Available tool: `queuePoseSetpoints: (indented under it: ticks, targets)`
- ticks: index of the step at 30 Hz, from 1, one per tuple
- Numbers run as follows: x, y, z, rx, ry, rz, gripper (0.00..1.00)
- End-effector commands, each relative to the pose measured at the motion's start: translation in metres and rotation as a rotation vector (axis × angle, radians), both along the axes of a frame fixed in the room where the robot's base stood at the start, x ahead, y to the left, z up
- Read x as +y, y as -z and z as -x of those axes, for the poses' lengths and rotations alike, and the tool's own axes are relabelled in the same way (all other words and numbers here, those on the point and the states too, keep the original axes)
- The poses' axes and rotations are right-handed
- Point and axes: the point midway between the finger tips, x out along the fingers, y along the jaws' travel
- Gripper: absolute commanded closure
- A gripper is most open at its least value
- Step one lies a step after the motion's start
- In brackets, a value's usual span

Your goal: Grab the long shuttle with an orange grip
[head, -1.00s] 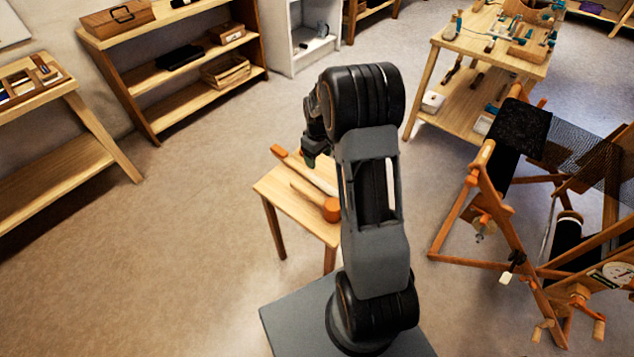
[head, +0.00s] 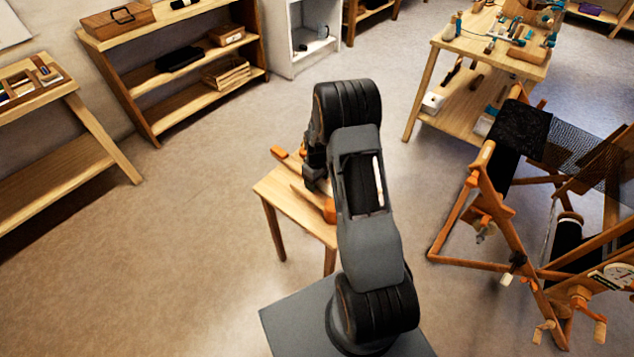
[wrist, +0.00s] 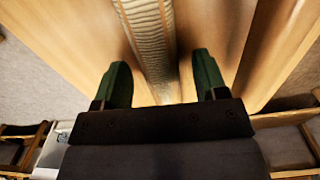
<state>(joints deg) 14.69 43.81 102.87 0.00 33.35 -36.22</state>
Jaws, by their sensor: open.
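The long shuttle lies on a small wooden table (head: 283,205). Its orange grip (head: 279,152) shows at the table's far left edge in the head view, and my arm hides most of the rest. In the wrist view its pale, thread-wound body (wrist: 150,38) runs down the middle, between my two green fingers. My gripper (wrist: 160,78) is open over it, with a finger on either side and a gap to each. In the head view my gripper (head: 315,178) is low over the table. I cannot tell whether the fingers touch the tabletop.
An orange-headed tool (head: 329,210) lies on the same table, partly behind my arm. A wooden loom (head: 480,210) stands at the right, a workbench with tools (head: 490,48) behind it. Shelves (head: 160,75) line the back left. The floor at left is clear.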

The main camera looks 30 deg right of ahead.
Motion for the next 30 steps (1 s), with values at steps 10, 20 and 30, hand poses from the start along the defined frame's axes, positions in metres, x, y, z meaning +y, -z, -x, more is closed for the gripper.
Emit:
queuePoseSetpoints:
  ticks: [10,20,30]
  targets:
    - [-0.0003,0.0010,-0.0001,-0.001,0.000,0.000,0.43]
    - [-0.0002,0.0009,-0.0001,0.000,0.000,0.000,0.74]
    - [-0.0001,0.0006,-0.0003,-0.001,0.000,0.001,0.92]
